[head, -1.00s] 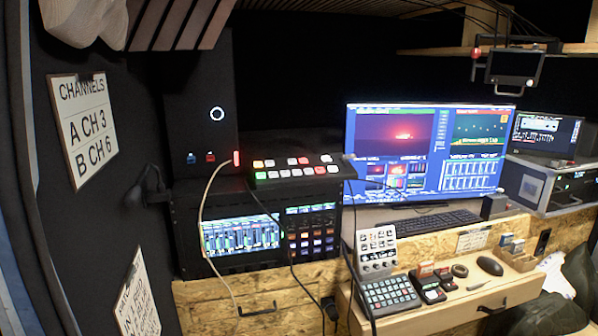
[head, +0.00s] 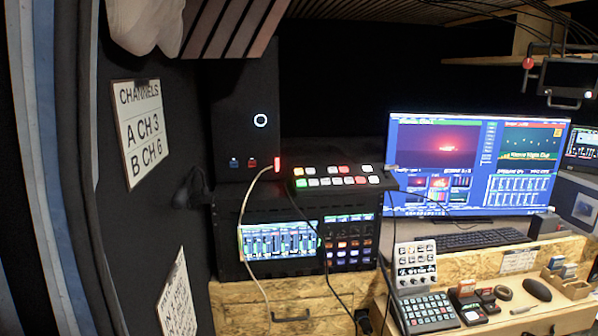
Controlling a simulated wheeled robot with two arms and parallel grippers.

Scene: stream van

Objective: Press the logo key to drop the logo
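A black switcher panel (head: 342,181) with two rows of keys lies on top of the black rack. Most of its keys are white; some are lit red, orange or green. A grey keypad (head: 427,314) with rows of small keys lies on the desk at lower right, below an upright pale control panel (head: 415,268) with keys and knobs. Key labels are too small to read, so I cannot tell which is the logo key. The monitor (head: 475,165) shows a red picture and a second picture with text. Neither gripper is in view.
The rack (head: 298,240) with lit screens stands at centre. Cables hang across its front. A channels sign (head: 143,131) hangs on the dark left wall.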

